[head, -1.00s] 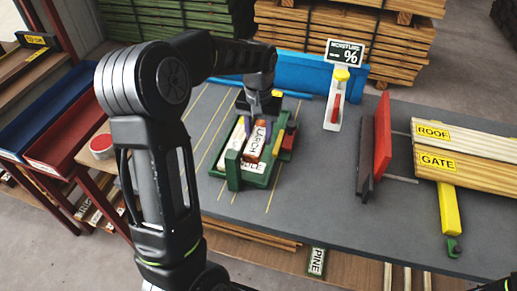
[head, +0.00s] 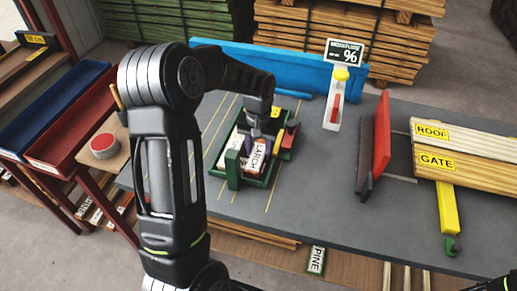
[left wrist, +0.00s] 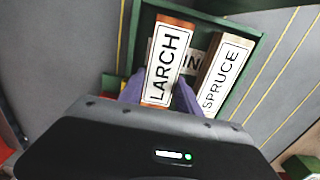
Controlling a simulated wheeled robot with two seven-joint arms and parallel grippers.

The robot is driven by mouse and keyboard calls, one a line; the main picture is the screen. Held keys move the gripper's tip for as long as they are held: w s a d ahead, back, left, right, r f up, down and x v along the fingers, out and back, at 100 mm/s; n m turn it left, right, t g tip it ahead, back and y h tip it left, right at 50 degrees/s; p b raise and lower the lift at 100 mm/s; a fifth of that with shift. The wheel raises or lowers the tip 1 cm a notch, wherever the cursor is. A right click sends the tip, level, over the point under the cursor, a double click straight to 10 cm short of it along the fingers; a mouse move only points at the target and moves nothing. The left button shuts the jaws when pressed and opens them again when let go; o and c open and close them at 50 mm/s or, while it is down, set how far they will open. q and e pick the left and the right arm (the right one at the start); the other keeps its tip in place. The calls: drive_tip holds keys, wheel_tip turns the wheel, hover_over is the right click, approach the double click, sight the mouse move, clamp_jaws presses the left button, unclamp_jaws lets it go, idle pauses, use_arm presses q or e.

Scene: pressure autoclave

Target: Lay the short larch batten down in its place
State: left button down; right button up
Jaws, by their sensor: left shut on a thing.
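My left gripper (head: 260,138) is shut on the larch batten (head: 258,155), over the green tray (head: 232,172) on the grey bench. In the left wrist view its purple fingers (left wrist: 160,95) grip the batten (left wrist: 168,62) from both sides, with the LARCH label facing up. A spruce batten (left wrist: 222,78) lies to its right inside the green rim (left wrist: 251,64). Another labelled piece (left wrist: 192,62) shows between them, lower down, with only "IN" readable. I cannot tell whether the larch batten touches the tray floor. My right gripper is not in view.
A moisture meter stand (head: 334,105) and a red upright plate (head: 382,140) stand right of the tray. Boards labelled ROOF (head: 445,130) and GATE (head: 450,165) lie at the right. A blue rail (head: 300,72) runs along the back. The bench front is clear.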

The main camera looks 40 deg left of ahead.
use_arm(q)
drive_tip(key=shift+f, duration=0.15)
drive_tip(key=c, duration=1.1)
unclamp_jaws()
wheel_tip(320, 180, up, 12)
drive_tip(key=p, duration=0.8)
drive_tip(key=shift+r, duration=0.2)
